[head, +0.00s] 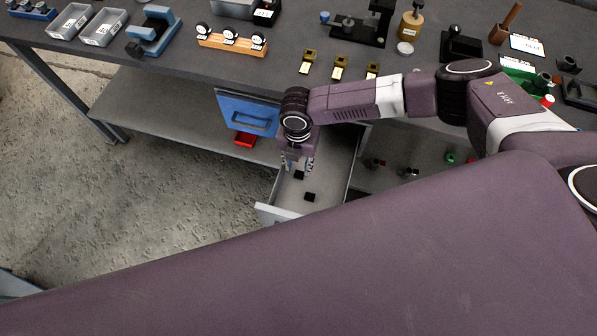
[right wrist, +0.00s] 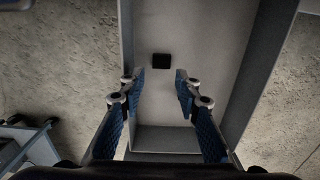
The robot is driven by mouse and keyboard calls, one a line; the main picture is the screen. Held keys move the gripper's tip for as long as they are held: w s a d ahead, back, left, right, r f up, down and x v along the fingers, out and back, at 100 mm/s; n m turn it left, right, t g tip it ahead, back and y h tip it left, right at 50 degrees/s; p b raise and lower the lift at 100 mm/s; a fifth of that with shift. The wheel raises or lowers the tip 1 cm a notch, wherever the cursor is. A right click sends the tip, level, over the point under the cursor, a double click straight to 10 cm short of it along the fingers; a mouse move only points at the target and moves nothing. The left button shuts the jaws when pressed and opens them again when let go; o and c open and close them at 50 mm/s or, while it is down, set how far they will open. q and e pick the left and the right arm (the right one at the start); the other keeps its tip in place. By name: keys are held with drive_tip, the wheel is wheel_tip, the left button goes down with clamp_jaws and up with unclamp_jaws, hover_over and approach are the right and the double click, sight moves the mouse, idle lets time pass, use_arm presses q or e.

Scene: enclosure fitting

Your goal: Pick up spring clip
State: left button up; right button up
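My right gripper (head: 297,165) points down over the drawer, beside the farther piece in the picture. In the right wrist view, my right gripper (right wrist: 160,90) is open with nothing between its fingers. One black square piece (right wrist: 161,61) lies on the drawer floor just beyond the fingertips, apart from them. My left gripper is not in view.
A blue drawer front (head: 248,112) and red bin (head: 245,140) are left of my wrist.

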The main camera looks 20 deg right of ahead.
sight(299, 173)
drive_tip(key=shift+w+d+f+p, duration=0.15)
drive_tip(key=shift+f+p, duration=0.05)
drive_tip(key=shift+f, duration=1.2)
drive_tip(key=shift+w+d+f+p, duration=0.1)
drive_tip(key=shift+d+f+p, duration=0.05)
drive_tip(key=shift+f, duration=1.2)
drive_tip(key=c, duration=0.6)
